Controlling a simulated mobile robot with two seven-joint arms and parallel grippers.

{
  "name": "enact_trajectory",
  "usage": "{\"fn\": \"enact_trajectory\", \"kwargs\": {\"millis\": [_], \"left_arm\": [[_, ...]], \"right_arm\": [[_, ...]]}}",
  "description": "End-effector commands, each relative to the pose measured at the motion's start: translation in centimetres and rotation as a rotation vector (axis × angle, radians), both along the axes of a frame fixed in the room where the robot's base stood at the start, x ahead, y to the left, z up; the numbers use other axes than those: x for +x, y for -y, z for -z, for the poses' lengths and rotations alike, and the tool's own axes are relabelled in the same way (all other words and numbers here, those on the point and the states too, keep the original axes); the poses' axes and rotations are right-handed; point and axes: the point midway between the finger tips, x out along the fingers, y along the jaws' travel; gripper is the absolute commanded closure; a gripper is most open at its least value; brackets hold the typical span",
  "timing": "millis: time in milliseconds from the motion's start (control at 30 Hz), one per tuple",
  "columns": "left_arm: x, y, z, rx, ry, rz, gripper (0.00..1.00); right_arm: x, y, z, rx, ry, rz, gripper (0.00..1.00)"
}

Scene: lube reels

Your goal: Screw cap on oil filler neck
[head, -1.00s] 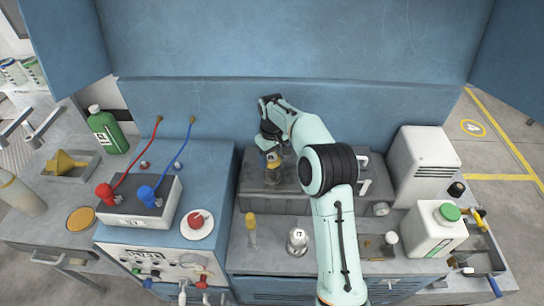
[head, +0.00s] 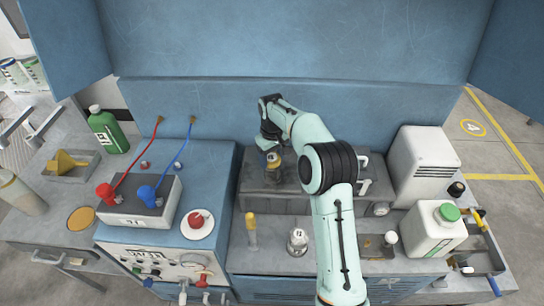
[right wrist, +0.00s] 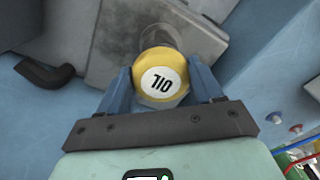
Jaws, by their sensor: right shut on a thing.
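The yellow oil cap (right wrist: 161,78) with a white "OIL" label is between the two blue fingers of my right gripper (right wrist: 163,88) in the right wrist view. The gripper is shut on it. In the head view the cap (head: 274,160) shows small and yellow below the right gripper (head: 272,152). The grey filler neck (right wrist: 163,36) shows partly behind the cap in the right wrist view. The cap is over the neck; I cannot tell whether its threads are engaged. My left gripper is not in view.
A dark grey engine block (head: 255,199) lies under the right gripper. A white jug with green cap (head: 436,232) and a grey vented box (head: 424,165) stand at the right. A control box with red and blue leads (head: 140,208) stands at the left. A yellow-handled tool (head: 252,228) stands in front.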

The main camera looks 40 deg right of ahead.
Motion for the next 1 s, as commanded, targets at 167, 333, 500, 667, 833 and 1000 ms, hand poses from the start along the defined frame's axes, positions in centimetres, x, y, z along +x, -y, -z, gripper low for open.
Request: {"fn": "enact_trajectory", "kwargs": {"millis": [167, 333, 500, 667, 833, 1000], "left_arm": [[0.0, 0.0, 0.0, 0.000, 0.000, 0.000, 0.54], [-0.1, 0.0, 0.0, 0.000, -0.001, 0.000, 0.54], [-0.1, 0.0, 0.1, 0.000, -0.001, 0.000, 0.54], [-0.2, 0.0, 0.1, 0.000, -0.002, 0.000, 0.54], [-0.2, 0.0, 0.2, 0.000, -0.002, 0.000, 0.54], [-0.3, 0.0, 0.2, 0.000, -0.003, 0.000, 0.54]], "right_arm": [[0.0, 0.0, 0.0, 0.000, 0.000, 0.000, 0.64], [0.0, 0.0, 0.2, 0.000, 0.000, 0.000, 0.64], [0.0, 0.0, 0.5, 0.000, 0.000, 0.000, 0.64], [0.0, 0.0, 0.7, 0.000, -0.001, 0.000, 0.64], [0.0, 0.0, 1.0, 0.001, -0.001, 0.000, 0.64], [0.0, 0.0, 1.2, 0.001, -0.001, 0.000, 0.64]]}}
